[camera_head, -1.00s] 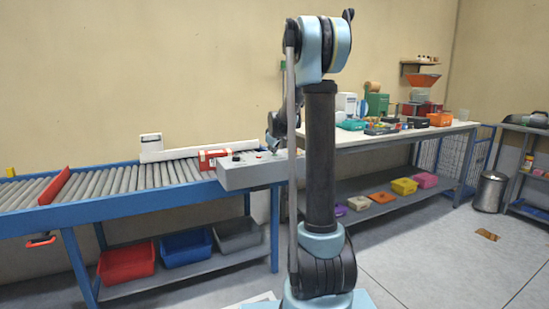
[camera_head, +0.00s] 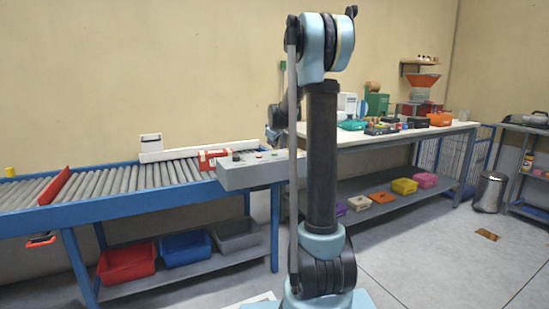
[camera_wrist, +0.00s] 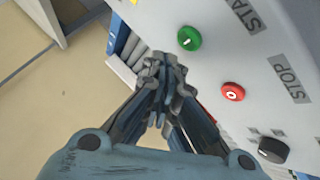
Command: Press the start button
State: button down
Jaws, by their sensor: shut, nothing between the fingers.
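The control box (camera_head: 252,176) stands at the right end of the roller conveyor, with small controls on its top. In the wrist view, its pale panel (camera_wrist: 230,45) carries a green button (camera_wrist: 189,38) beside the partly visible letters "STA". A red button (camera_wrist: 232,92) sits beside "STOP", and a black knob (camera_wrist: 273,150) lies further along. My gripper (camera_wrist: 165,70) is shut and empty, its fingertips just below and left of the green button in the picture. Contact with the button does not show. In the head view my gripper (camera_head: 272,138) is over the box's right part, partly hidden by my arm.
The roller conveyor (camera_head: 115,182) holds a red item (camera_head: 212,159) close to the box. Red, blue and grey bins stand on the shelf below. A workbench (camera_head: 375,139) with many goods stands behind my arm to the right. Open floor (camera_head: 420,255) lies at the right.

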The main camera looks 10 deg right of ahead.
aim_at(273, 154)
jog(key=shift+r, duration=1.85)
